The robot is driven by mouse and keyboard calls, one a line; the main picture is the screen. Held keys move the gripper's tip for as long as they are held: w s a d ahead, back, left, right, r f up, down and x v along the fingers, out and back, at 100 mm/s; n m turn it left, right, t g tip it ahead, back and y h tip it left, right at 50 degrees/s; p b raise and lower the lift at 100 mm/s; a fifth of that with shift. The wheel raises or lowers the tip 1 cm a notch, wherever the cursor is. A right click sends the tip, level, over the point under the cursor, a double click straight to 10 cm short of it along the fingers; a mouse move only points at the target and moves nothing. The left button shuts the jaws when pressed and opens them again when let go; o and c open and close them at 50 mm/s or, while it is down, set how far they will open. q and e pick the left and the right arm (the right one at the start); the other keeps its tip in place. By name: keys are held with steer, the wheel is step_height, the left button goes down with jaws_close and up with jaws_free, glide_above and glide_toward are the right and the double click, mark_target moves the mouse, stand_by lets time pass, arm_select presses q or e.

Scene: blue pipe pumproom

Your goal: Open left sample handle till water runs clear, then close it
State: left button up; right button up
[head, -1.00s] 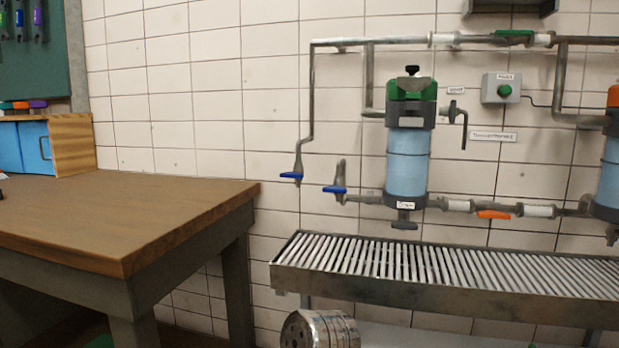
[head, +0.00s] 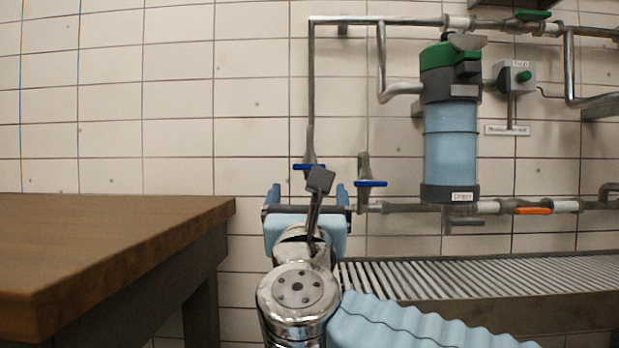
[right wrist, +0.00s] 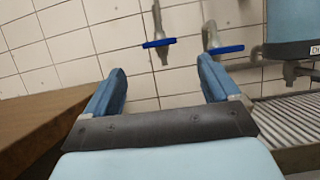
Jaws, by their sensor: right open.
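Two blue sample handles sit on small taps on the tiled wall. The left handle (head: 309,167) is under the left drop pipe and lies level; it also shows in the right wrist view (right wrist: 159,43). The other handle (head: 371,183) is to its right and a little lower, and also shows in the right wrist view (right wrist: 226,49). My right gripper (head: 308,190) is open and empty, just below and in front of the left handle. In the right wrist view its fingers (right wrist: 161,68) point towards the left handle, apart from it. No running water shows. My left gripper is not in view.
A wooden table (head: 110,235) stands at the left, with its edge near my arm. A slatted metal drain grate (head: 480,275) runs along the right. A blue filter canister (head: 450,145) and an orange-handled valve (head: 533,211) are right of the handles.

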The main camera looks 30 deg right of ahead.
mark_target(309, 169)
steer(key=p+x, duration=0.1)
steer(key=x, duration=1)
steer(key=shift+w+d, duration=0.15)
steer(key=shift+w, duration=0.25)
steer(key=c, duration=1.1)
steer(key=shift+o, duration=0.2)
